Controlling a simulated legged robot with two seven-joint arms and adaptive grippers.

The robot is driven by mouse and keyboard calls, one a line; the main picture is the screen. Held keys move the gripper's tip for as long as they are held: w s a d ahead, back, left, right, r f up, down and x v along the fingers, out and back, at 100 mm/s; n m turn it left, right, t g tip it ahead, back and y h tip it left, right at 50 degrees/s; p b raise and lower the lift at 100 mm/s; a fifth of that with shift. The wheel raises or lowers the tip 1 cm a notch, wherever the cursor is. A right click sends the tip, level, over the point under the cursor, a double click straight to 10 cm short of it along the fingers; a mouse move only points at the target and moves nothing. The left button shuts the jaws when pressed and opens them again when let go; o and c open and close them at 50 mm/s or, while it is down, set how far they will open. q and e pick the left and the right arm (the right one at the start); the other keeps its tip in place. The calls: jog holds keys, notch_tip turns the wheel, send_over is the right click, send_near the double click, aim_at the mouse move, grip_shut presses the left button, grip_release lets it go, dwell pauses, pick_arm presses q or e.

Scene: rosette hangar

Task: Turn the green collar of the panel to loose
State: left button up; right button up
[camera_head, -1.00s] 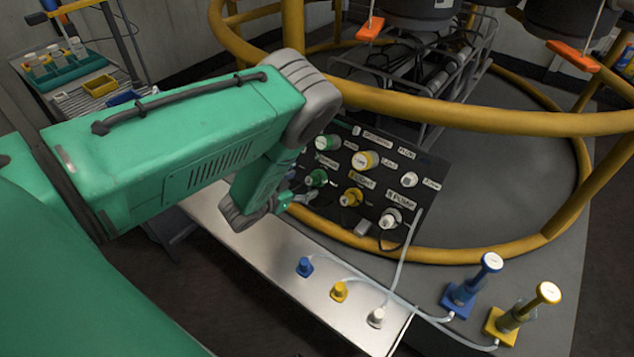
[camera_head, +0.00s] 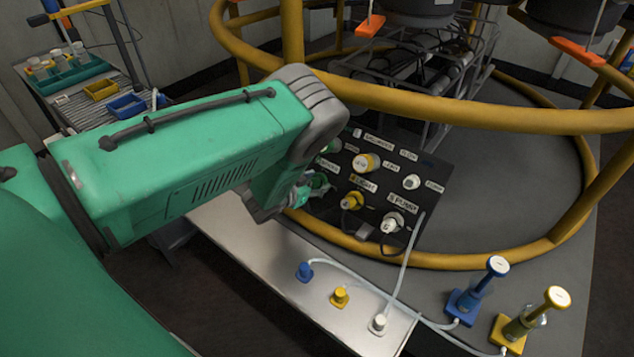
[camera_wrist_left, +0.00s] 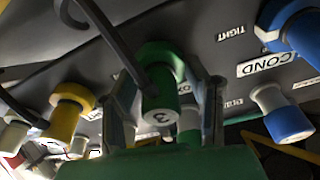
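The dark panel (camera_head: 432,170) stands tilted beside the yellow ring rail and carries several coloured connectors and white labels. In the head view my left gripper (camera_head: 300,193) is at the panel's left edge, partly hidden by my forearm, and covers part of the green connector (camera_head: 319,183). My right gripper is not in view.
Yellow (camera_wrist_left: 65,115) and blue (camera_wrist_left: 290,30) connectors flank the green one. Dark cables hang across the panel front. The yellow rail (camera_head: 470,108) passes above it. A metal bench (camera_head: 280,262) with small blue, yellow and white plugs lies below.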

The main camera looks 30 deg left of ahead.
pick_arm(q)
jog(key=shift+n, duration=0.4)
jog(key=n+y+p, duration=0.1)
jog(key=n+p, duration=0.1)
jog(key=n, duration=0.2)
jog(key=shift+a, duration=0.1)
jog(key=n, duration=0.3)
jog(key=shift+p, duration=0.3)
jog(key=n, duration=0.3)
jog(key=shift+s+y, duration=0.1)
jog(key=shift+y, duration=0.3)
jog(key=n, duration=0.3)
jog(key=shift+f+n+g+y, duration=0.15)
jog(key=shift+n+g+y, duration=0.25)
jog(key=shift+s+f+n+g+b, duration=0.1)
jog(key=shift+n+g+b, duration=0.25)
jog(key=shift+n, duration=1.95)
jog(key=o, duration=1.2)
jog(key=shift+c, duration=0.2)
jog(key=shift+a, duration=0.1)
